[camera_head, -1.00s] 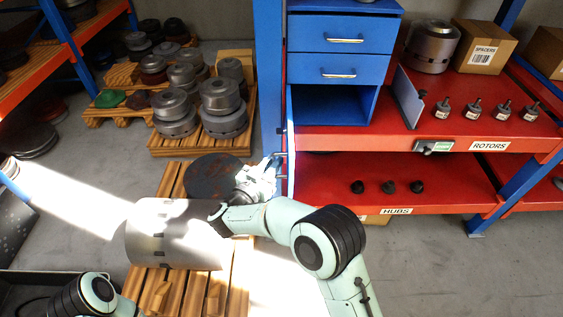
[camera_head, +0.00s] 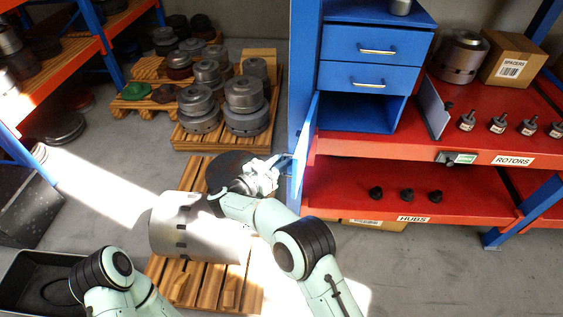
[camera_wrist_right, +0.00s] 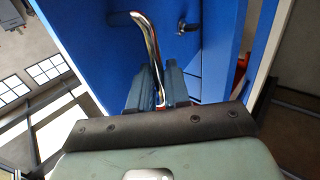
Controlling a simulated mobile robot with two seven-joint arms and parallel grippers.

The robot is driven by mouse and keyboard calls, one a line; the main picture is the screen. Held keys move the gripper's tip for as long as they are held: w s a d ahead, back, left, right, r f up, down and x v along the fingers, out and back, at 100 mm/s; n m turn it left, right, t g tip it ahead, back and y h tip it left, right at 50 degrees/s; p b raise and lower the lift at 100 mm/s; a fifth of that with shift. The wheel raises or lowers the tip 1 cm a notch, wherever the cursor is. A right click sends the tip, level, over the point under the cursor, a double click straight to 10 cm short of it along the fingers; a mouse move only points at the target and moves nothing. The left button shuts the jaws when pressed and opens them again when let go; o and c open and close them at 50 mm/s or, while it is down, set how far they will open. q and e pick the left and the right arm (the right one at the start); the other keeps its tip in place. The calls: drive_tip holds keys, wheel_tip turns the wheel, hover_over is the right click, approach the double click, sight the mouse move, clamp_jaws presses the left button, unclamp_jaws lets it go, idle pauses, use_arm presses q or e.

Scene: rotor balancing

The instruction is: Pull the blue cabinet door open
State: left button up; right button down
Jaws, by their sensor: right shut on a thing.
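The blue cabinet door (camera_head: 305,139) stands open at the left side of the blue cabinet (camera_head: 375,45), seen nearly edge-on in the head view. Its open compartment (camera_head: 355,110) shows below two drawers. My right gripper (camera_head: 282,166) is at the door's outer side. In the right wrist view, the right gripper's jaws (camera_wrist_right: 160,88) are shut on the bent chrome door handle (camera_wrist_right: 149,42), with the blue door face behind. Only links of my left arm show at the lower left; the left gripper is out of view.
The red shelf (camera_head: 430,145) carries rotors, a spacers box (camera_head: 512,57) and a small display (camera_head: 455,158). A blue post (camera_head: 303,60) stands beside the cabinet.

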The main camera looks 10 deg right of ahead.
drive_tip(key=shift+w+d+r, duration=0.15)
drive_tip(key=shift+d+r, duration=0.2)
drive_tip(key=c, duration=1.3)
unclamp_jaws()
drive_tip(key=shift+w+f, duration=0.1)
drive_tip(key=shift+f, duration=0.1)
drive_tip(key=b+v, duration=0.1)
drive_tip(key=v, duration=1.2)
drive_tip(key=shift+a, duration=0.15)
